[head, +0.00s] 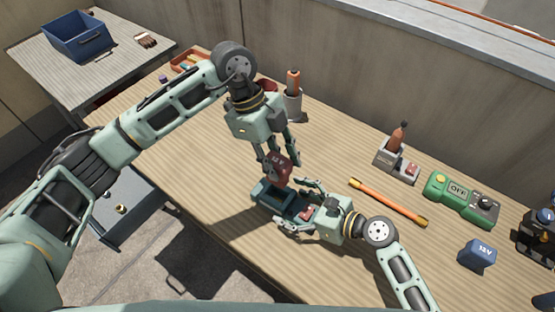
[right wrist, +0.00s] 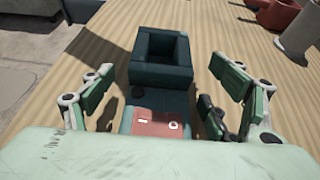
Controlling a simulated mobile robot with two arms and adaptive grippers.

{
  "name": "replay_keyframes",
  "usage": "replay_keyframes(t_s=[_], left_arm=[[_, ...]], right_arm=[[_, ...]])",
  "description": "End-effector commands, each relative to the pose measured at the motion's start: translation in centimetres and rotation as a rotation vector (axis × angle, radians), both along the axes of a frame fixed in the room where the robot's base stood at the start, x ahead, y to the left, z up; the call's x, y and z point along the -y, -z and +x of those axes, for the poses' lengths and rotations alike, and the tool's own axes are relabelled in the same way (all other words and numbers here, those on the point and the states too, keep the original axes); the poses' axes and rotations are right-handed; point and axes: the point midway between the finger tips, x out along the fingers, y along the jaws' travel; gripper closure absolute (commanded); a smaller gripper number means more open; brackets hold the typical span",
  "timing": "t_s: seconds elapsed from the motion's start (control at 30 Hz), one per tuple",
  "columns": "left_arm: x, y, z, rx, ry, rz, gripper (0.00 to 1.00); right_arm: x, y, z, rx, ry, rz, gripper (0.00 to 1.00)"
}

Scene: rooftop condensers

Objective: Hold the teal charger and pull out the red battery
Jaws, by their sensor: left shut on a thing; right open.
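The teal charger (head: 262,194) stands on the wooden bench. In the right wrist view the charger (right wrist: 162,76) shows an open, empty bay and a reddish panel near my palm. The red battery (head: 279,169) is in my left gripper (head: 279,161), which is shut on it and points down. The battery is held tilted just above the charger's bay and does not show in the right wrist view. My right gripper (head: 293,205) is open, with a finger on each side of the charger. Its fingers (right wrist: 160,98) look apart from the charger's sides.
An orange rod (head: 388,202), a green meter (head: 462,200), a blue 12V battery (head: 477,255) and a grey holder (head: 395,163) with an orange-handled tool lie to the right. A grey cup (head: 293,105) stands behind my left gripper. Bench left of the charger is clear.

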Motion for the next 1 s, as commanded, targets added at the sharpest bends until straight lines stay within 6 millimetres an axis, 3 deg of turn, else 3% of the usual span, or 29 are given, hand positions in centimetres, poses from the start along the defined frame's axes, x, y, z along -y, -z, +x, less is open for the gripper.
replay_keyframes(t_s=[0.47,1.0], left_arm=[[0.0,-0.3,0.0,0.001,0.001,-0.002,1.0],[0.0,-2.9,0.0,0.001,0.001,-0.002,1.0]], right_arm=[[0.3,-0.2,-0.2,-0.001,0.0,-0.001,0.08],[5.4,-2.7,-3.2,-0.001,0.001,-0.003,0.08]])
